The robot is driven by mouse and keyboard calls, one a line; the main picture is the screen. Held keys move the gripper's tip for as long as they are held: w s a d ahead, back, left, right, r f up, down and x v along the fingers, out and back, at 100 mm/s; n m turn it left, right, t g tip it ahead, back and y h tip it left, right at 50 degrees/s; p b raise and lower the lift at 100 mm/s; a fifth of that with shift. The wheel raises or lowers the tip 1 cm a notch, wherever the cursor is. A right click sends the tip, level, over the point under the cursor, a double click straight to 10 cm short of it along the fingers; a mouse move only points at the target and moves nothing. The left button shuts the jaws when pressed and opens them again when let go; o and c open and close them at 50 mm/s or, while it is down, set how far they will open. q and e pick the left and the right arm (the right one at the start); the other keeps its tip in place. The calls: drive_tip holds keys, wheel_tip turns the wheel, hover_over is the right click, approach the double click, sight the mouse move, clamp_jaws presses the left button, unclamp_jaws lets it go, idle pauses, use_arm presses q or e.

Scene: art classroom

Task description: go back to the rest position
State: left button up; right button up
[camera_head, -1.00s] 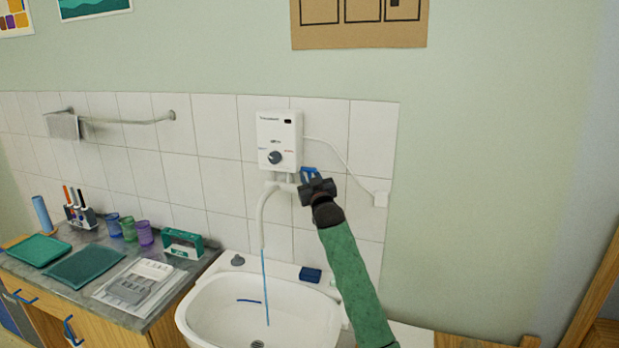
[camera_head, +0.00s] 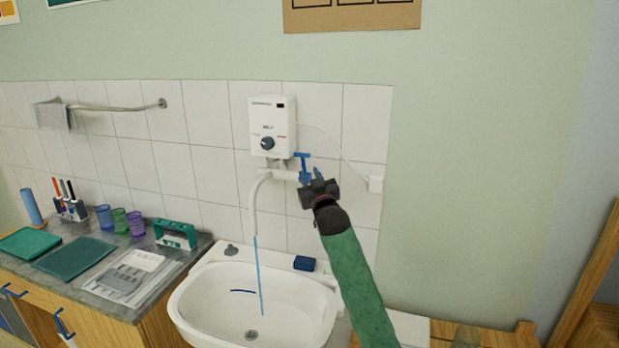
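My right arm comes up from the bottom, and its dark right gripper (camera_head: 318,181) is in front of the wall by the water heater's tap. The gripper is just below and right of the blue tap handle (camera_head: 302,160) and looks apart from it. Its fingers point up and away from me, and I cannot tell how wide they stand. The white water heater (camera_head: 272,125) hangs on the tiles. A thin blue water stream (camera_head: 259,275) falls from the curved white spout (camera_head: 254,205) into the sink (camera_head: 205,300). My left gripper is not in view.
A worktop (camera_head: 85,290) left of the sink holds trays, several cups, a pen holder and a green-and-white box (camera_head: 175,236). A blue sponge (camera_head: 304,263) lies on the sink's back rim. A towel rail (camera_head: 120,106) is on the left wall. Wooden furniture (camera_head: 590,290) stands right.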

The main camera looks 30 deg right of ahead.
idle(0.3)
